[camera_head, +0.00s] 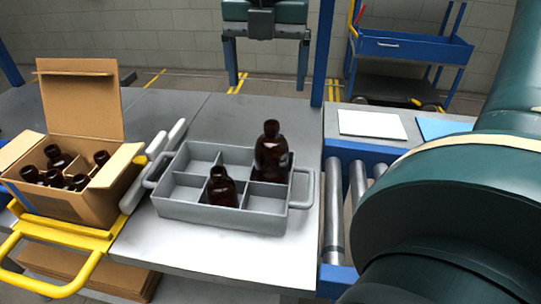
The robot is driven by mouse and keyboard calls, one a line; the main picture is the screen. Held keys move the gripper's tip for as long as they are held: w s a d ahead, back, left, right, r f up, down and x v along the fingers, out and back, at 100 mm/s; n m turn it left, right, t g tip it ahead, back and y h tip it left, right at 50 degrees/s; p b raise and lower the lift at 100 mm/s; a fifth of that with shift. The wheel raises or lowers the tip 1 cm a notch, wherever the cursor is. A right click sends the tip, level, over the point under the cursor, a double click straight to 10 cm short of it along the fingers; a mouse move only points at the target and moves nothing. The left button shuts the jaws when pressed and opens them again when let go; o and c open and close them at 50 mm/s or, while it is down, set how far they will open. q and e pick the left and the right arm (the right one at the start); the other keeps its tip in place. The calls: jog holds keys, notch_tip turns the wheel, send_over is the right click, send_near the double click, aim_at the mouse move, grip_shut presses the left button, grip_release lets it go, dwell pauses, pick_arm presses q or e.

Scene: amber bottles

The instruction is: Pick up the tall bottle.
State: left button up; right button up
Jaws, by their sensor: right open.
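The tall bottle (270,154) is dark amber and stands upright in the back right compartment of a grey divided tray (220,217). Its lower part is hidden by the tray's dividers. A shorter amber bottle (221,188) stands in the front middle compartment. My right gripper (268,87) hangs from the top of the picture with its two fingers pointing down, wide apart. It is open and empty, and shows above the tall bottle in the picture, apart from it. My left gripper is not in view.
An open cardboard box (98,207) with several amber bottles stands left of the tray, by a yellow frame (62,232). My arm link fills the right side. A roller conveyor (334,210), a white sheet (371,124) and a blue cart (415,47) lie beyond. The table (250,258) before the tray is clear.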

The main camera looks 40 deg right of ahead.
aim_at(272, 140)
notch_tip(272, 140, down, 8)
jog(key=shift+s+r, duration=0.15)
jog(key=shift+r, duration=0.05)
jog(key=f, duration=0.4)
jog(key=shift+s+d+f, duration=0.15)
jog(key=shift+s+f, duration=0.2)
jog(key=shift+f, duration=0.4)
jog(key=c, duration=1.5)
